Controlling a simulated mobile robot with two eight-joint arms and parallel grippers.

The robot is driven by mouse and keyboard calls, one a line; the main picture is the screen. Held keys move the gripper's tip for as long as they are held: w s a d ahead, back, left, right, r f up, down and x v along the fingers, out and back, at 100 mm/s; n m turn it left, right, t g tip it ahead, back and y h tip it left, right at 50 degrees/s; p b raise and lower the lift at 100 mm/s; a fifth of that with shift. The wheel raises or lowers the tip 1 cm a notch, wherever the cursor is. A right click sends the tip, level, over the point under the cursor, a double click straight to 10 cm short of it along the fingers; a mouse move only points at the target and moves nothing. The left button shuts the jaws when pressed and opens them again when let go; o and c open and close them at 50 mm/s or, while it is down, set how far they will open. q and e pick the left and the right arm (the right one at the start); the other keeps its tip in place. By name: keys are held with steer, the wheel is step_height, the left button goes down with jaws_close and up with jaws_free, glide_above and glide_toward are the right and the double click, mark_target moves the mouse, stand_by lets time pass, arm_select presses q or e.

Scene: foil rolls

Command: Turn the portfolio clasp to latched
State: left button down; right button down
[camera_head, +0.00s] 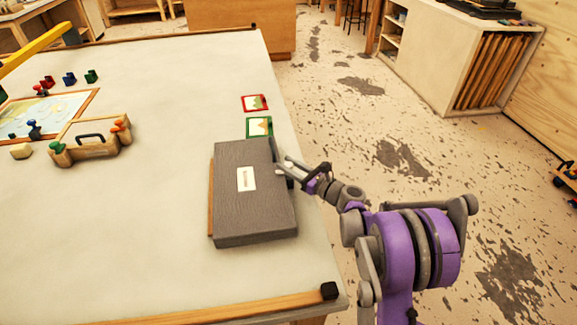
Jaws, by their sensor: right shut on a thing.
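The portfolio (240,210) is a thick grey case with a white label, lying flat near the right edge of the table. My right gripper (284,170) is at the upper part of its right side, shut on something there. The clasp is not clearly visible; the fingers cover that spot, so I cannot tell how it is turned. My left gripper is not in view.
The pale table (150,240) is clear left of and in front of the portfolio. A green-framed card (260,126) and a red-framed card (254,103) lie just behind it. A wooden caddy (90,142), a framed map (50,108) and several coloured pieces stand at the left.

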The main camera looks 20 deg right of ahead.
steer(key=shift+n+g+y, duration=0.6)
steer(key=shift+n+y, duration=0.2)
steer(key=shift+y, duration=0.3)
steer(key=c, duration=0.6)
jaws_free()
steer(key=shift+o, duration=0.2)
steer(key=shift+s, duration=0.1)
steer(key=v, duration=1)
steer(key=shift+s, duration=0.3)
steer(key=shift+d, duration=0.15)
